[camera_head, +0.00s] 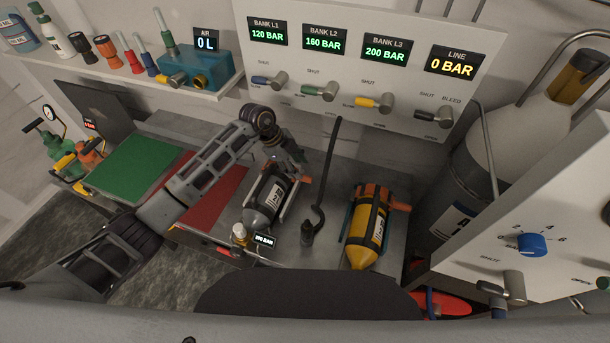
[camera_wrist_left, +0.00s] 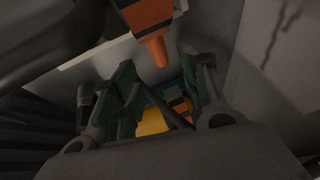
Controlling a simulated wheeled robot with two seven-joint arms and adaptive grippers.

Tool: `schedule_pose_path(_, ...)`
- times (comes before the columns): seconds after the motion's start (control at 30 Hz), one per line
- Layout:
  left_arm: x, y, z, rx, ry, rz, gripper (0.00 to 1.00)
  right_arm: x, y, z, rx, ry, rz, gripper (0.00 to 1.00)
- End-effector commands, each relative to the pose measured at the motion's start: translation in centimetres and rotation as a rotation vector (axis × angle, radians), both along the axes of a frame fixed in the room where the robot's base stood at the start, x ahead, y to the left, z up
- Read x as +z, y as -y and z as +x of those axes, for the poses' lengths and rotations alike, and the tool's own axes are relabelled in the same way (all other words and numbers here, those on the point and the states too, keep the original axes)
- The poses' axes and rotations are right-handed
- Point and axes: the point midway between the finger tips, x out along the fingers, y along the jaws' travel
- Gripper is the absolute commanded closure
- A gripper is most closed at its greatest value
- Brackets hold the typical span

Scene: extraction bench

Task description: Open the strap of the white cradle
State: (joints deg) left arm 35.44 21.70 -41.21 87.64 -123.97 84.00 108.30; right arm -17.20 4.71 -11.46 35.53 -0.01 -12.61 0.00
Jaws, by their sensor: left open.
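The white cradle (camera_head: 288,200) stands on the bench at the middle of the head view and holds a grey cylinder (camera_head: 259,212) with a white label. A small orange piece (camera_head: 306,180) shows at its right side. My left gripper (camera_head: 290,160) is over the cradle's far end, and my arm hides part of the strap. In the left wrist view the gripper (camera_wrist_left: 163,80) has its fingers apart with nothing held between them. An orange part with a peg (camera_wrist_left: 150,28) shows just beyond the fingertips; I cannot tell whether it touches. My right gripper is not in view.
A yellow cylinder (camera_head: 364,240) in a teal cradle with an orange strap (camera_head: 374,193) stands to the right. A black hose (camera_head: 326,185) lies between the cylinders. Green (camera_head: 134,165) and red (camera_head: 212,192) mats lie left. A valve panel (camera_head: 345,100) rises behind.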

Motion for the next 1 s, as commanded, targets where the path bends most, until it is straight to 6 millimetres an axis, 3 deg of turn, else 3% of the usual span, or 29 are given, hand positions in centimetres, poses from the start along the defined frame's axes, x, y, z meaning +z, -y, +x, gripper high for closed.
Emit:
schedule_pose_path(0.5,-5.5,2.6,0.3,0.000,-0.002,0.000,0.56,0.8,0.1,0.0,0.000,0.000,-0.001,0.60)
schedule_pose_path(1.0,-6.4,3.0,0.4,-0.001,0.000,0.000,0.56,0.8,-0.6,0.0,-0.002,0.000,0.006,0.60)
